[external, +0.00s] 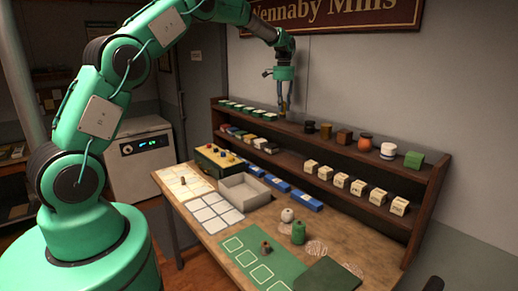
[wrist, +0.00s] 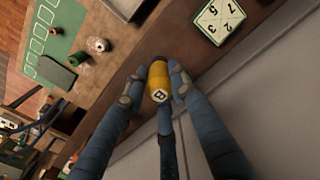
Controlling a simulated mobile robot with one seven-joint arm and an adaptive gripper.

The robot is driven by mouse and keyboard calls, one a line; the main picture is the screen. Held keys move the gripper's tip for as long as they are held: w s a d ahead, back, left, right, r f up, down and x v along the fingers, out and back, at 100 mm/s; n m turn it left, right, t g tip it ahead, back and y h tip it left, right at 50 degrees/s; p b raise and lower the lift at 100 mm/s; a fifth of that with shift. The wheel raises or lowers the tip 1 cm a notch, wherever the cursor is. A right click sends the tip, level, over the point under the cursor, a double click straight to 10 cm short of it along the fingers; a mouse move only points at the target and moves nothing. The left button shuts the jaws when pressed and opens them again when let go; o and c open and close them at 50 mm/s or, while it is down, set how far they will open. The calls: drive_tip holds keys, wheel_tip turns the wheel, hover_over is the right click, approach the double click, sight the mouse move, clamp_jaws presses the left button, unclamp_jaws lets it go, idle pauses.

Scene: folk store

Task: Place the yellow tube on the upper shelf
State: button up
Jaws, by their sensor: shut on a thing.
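My gripper (external: 284,103) is over the upper shelf (external: 296,120), in the gap between the small green boxes on the left and the pots on the right. In the wrist view, the fingers of my gripper (wrist: 158,75) are closed around the yellow tube (wrist: 158,84), whose pale end has a dark mark. The tube is small and mostly hidden by the fingers in the external view. I cannot tell whether it touches the shelf board.
Green boxes (external: 250,110) line the shelf's left; a dark pot (external: 310,127) and an orange pot (external: 364,141) stand to the right. The lower shelf holds cream boxes (external: 357,187). A grey tray (external: 243,190) and green mat (external: 262,262) lie on the table.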

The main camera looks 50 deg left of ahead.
sight(283, 113)
idle(0.3)
drive_tip(key=shift+w, duration=0.2)
drive_tip(key=shift+w+a+f, duration=0.1)
drive_tip(key=shift+f, duration=0.3)
drive_tip(key=shift+f+p, duration=0.3)
drive_tip(key=shift+f, duration=1.1)
drive_tip(key=shift+f, duration=0.1)
drive_tip(key=o, duration=0.8)
drive_tip(key=shift+o, duration=0.2)
